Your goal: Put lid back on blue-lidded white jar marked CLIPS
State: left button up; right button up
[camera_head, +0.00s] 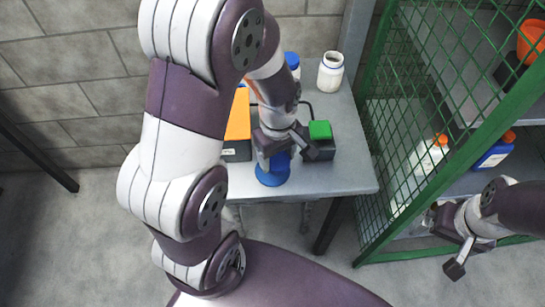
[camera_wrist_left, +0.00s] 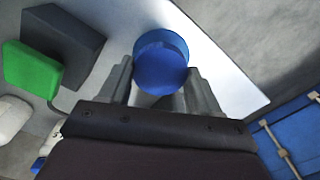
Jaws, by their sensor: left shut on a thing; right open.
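My left gripper (camera_head: 287,146) reaches down over the table's front part and is shut on a round blue lid (camera_head: 280,161). In the left wrist view the lid (camera_wrist_left: 160,68) sits between the two fingers. A wider blue round shape (camera_head: 271,178) shows right below it; I cannot tell whether they touch. A white jar (camera_head: 330,73) without a blue lid stands upright at the table's back right, apart from the gripper. Its marking is not readable. Another jar with a blue lid (camera_head: 292,60) is partly hidden behind my left arm. My right gripper (camera_head: 449,245) is open and empty at the right.
A dark block with a green top (camera_head: 320,130) stands just right of my left gripper. An orange-topped box (camera_head: 238,125) is at its left. A green mesh cage (camera_head: 425,130) with shelves and bottles borders the table's right side. The table's right front corner is clear.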

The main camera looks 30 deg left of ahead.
pick_arm(q)
jog(key=s+d+r+p, duration=0.1)
jog(key=s+d+r, duration=0.1)
jog(key=d+r, duration=0.4)
jog(key=d, duration=0.4)
jog(key=shift+s, duration=0.3)
